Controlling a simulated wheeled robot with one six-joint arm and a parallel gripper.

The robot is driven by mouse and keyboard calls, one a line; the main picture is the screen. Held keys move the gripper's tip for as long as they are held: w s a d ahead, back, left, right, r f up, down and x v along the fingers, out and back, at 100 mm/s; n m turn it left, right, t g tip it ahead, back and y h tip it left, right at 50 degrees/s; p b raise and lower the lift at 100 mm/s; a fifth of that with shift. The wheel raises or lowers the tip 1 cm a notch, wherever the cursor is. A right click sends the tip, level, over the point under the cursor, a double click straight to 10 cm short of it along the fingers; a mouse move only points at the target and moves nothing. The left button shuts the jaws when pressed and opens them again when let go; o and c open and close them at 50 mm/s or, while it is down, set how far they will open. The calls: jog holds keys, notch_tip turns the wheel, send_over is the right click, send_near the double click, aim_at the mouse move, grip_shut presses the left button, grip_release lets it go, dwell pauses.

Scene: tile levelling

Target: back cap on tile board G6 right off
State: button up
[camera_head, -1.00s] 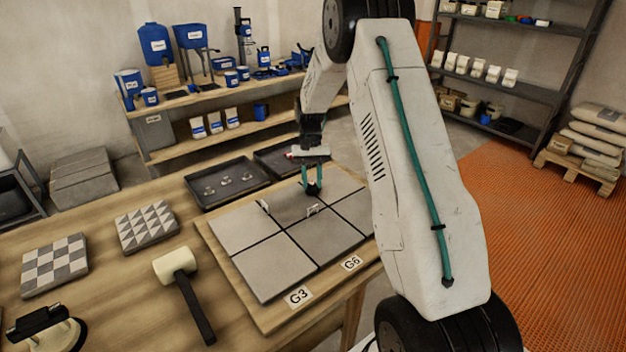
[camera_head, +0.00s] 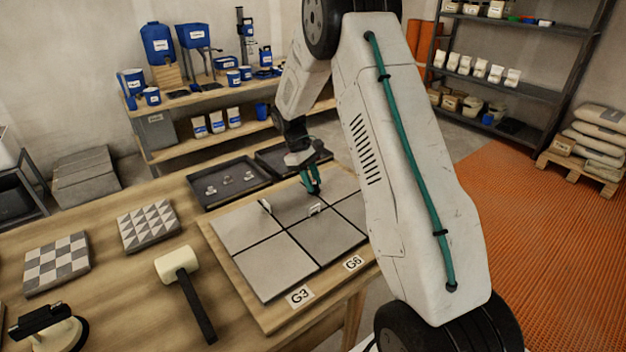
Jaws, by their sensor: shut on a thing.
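The tile board (camera_head: 237,302) lies on the table with several grey tiles (camera_head: 277,268) parted by dark joints. Its front edge carries the labels G3 (camera_head: 299,295) and G6 (camera_head: 353,263). Small pale clips stand at the joints, one toward the left (camera_head: 265,206) and one nearer the middle (camera_head: 314,209). My gripper (camera_head: 311,190) is low over the back part of the board, on the G6 side, behind the middle clip. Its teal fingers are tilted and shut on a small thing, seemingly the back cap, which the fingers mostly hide. I cannot tell whether the cap still touches the tiles.
A dark tray (camera_head: 206,203) with several small parts lies behind the board, and a second dark tray (camera_head: 268,160) is beside it. A mallet (camera_head: 184,285), two patterned tiles (camera_head: 148,226) and a suction lifter (camera_head: 45,328) lie to the left. My arm blocks the board's right side.

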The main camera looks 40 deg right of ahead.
jog(key=shift+n+t+h, duration=0.3)
jog(key=shift+n+h, duration=0.1)
jog(key=shift+n, duration=1.2)
jog(key=o, duration=1)
jog(key=v, duration=0.8)
jog(key=shift+s+a, duration=0.1)
jog(key=shift+f, duration=0.1)
